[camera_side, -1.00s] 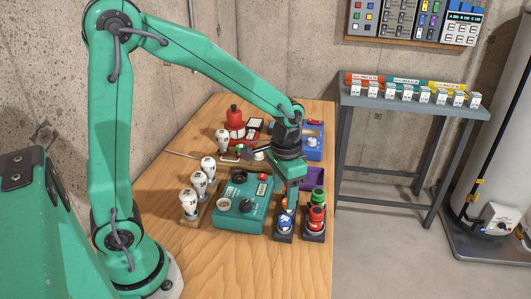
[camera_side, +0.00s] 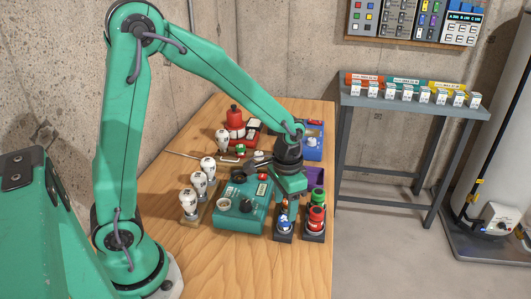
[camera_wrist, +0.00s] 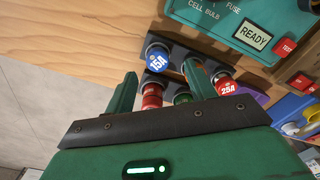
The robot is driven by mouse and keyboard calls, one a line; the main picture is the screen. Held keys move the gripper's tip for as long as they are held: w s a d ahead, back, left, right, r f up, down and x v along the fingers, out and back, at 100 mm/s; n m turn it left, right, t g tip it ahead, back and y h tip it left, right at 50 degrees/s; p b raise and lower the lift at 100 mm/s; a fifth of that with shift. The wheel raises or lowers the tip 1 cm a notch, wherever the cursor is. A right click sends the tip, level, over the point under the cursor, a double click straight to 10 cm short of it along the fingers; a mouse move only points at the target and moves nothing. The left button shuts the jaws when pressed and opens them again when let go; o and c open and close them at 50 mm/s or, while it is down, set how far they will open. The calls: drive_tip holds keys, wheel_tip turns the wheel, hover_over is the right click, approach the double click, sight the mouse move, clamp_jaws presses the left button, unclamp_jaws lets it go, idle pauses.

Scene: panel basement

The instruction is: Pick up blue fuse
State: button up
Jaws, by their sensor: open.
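The blue fuse (camera_side: 285,226), marked 15A, stands in a dark holder near the table's front right edge. It also shows in the wrist view (camera_wrist: 157,59), lying ahead of the space between the two fingers. In the wrist view, my gripper (camera_wrist: 160,88) is open with green fingers apart and nothing seen held.
Red fuses (camera_side: 317,216) stand close to the right of the blue one. In the wrist view, a red 25A fuse (camera_wrist: 226,85) and green tops (camera_wrist: 183,97) are near the right finger. A teal tester (camera_side: 242,212) reading READY and bulbs (camera_side: 189,204) stand left.

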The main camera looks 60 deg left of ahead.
sight(285, 218)
drive_tip(key=shift+d+f, duration=0.2)
drive_tip(key=shift+f, duration=2)
drive_tip(key=shift+c, duration=0.4)
drive_tip(key=c, duration=1)
